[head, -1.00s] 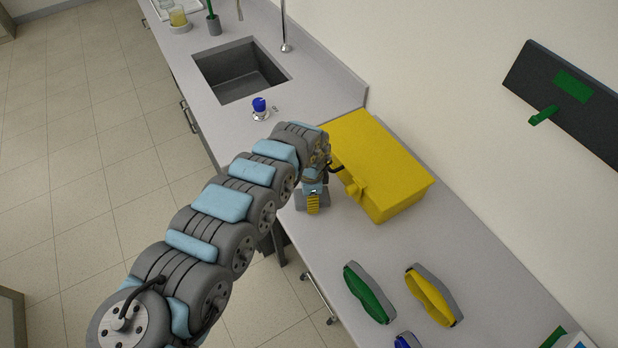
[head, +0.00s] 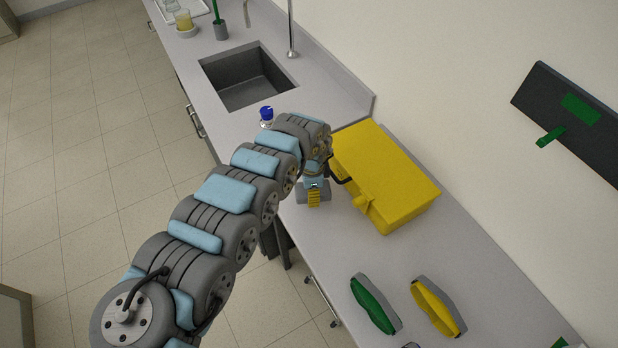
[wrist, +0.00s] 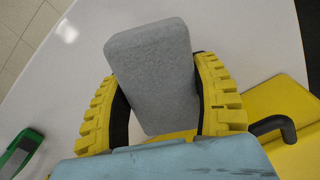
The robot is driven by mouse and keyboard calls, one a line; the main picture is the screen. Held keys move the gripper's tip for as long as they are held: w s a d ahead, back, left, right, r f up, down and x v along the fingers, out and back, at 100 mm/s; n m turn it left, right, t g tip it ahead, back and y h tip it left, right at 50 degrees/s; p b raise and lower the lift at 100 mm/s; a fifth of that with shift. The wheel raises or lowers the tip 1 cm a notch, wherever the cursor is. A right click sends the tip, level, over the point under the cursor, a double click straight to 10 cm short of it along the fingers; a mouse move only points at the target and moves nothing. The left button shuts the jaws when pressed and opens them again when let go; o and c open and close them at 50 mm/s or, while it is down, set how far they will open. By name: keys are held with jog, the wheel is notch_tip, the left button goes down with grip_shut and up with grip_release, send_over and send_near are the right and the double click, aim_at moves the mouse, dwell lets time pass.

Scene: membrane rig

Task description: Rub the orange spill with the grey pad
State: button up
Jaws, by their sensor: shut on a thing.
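My gripper (head: 314,198) is shut on the grey pad (wrist: 152,75). In the wrist view the pad is a rounded grey block between the two yellow ribbed fingers, with its far end sticking out past them. In the head view the gripper is over the light grey bench, just left of the yellow box; the pad there is mostly hidden by the gripper. No orange spill shows in either view; part of the bench is hidden behind my arm.
The yellow box (head: 393,172) stands close right of my gripper. Green (head: 376,304) and yellow (head: 438,306) goggle-like items lie nearer on the bench. A blue-capped bottle (head: 266,113) and a sink (head: 245,80) lie beyond my arm. Bare bench lies between box and goggles.

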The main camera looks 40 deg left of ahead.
jog(key=shift+r+p, duration=1.65)
jog(key=shift+r, duration=0.3)
jog(key=shift+r, duration=0.1)
